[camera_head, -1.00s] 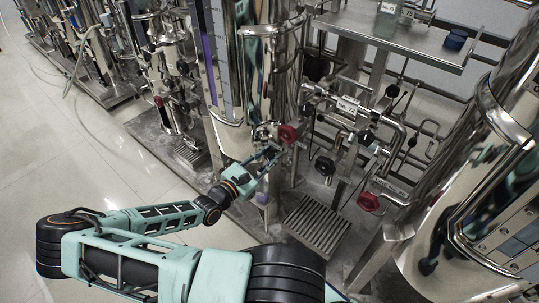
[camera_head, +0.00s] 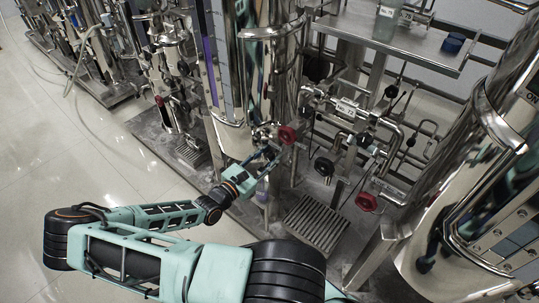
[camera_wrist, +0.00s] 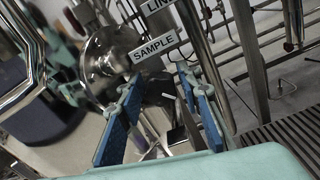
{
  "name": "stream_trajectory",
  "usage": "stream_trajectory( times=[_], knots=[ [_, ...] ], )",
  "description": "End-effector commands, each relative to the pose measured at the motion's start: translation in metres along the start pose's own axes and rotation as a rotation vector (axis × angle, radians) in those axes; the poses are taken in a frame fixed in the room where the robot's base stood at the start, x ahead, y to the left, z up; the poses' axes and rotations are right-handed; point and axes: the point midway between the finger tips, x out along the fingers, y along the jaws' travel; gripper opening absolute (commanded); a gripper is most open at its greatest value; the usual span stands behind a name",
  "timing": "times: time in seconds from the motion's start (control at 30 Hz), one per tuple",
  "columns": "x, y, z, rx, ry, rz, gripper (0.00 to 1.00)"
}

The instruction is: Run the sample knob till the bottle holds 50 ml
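The SAMPLE label (camera_wrist: 153,47) sits on the steel fitting in the wrist view, just beyond my fingertips. My gripper (camera_wrist: 163,92) is open, its two blue pads well apart. In the head view my gripper (camera_head: 269,156) is at the foot of the tall steel column, just below and left of a red knob (camera_head: 288,134). A pale purplish bottle (camera_head: 262,188) appears to stand below my gripper, partly hidden; its level cannot be read.
A second red knob (camera_head: 366,202) and a black round knob (camera_head: 324,167) are on the pipework to the right. A slatted drain grate (camera_head: 316,222) lies below. A large steel vessel (camera_head: 455,195) stands at right. Open floor (camera_head: 85,165) is at left.

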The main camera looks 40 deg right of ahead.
Motion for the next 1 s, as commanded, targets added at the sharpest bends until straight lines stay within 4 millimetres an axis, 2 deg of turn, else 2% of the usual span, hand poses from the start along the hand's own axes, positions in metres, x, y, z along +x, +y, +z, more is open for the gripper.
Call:
stream_trajectory(
  times=[0.13,0.27,0.5,0.7,0.83,1.0],
  knots=[
    [-0.004,0.001,0.0,0.001,0.001,0.001,0.32],
    [-0.02,0.001,-0.001,0.001,0.002,0.002,0.32],
    [-0.072,0.001,-0.001,0.001,0.004,0.003,0.32],
    [-0.106,0.001,0.0,0.001,0.003,0.002,0.32],
    [-0.117,0.0,0.0,0.0,0.001,0.001,0.32],
    [-0.121,0.0,0.0,0.0,0.0,0.001,0.32]
  ],
)
